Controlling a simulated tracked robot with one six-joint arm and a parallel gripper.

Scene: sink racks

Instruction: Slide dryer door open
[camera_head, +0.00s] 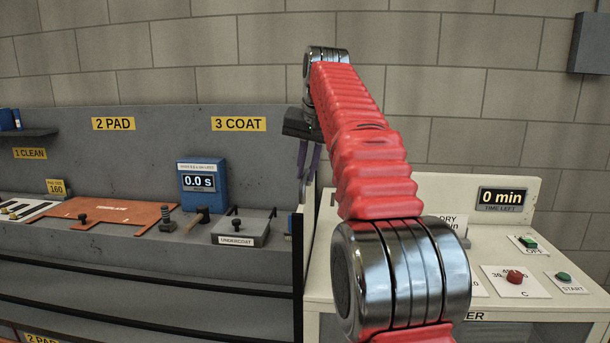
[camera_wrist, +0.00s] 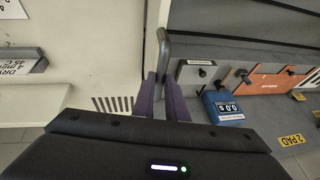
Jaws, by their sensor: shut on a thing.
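The cream dryer (camera_head: 480,320) stands at the right in the head view. Its light top and side fill the left of the wrist view (camera_wrist: 85,55). A dark grey upright door handle (camera_wrist: 164,50) shows between my purple fingertips in the wrist view. My gripper (camera_wrist: 163,85) is shut on this handle, with one finger on each side. In the head view my gripper (camera_head: 309,165) points down at the dryer's left edge, beside the grey bench. My red arm hides much of the dryer, and the handle is hard to make out there.
A grey bench (camera_head: 130,255) runs along the left. It carries an orange plate (camera_head: 120,213), a blue timer box (camera_head: 202,185) and an undercoat box (camera_head: 245,230). The dryer's panel has a time display (camera_head: 503,200), a red knob (camera_head: 514,277) and green buttons.

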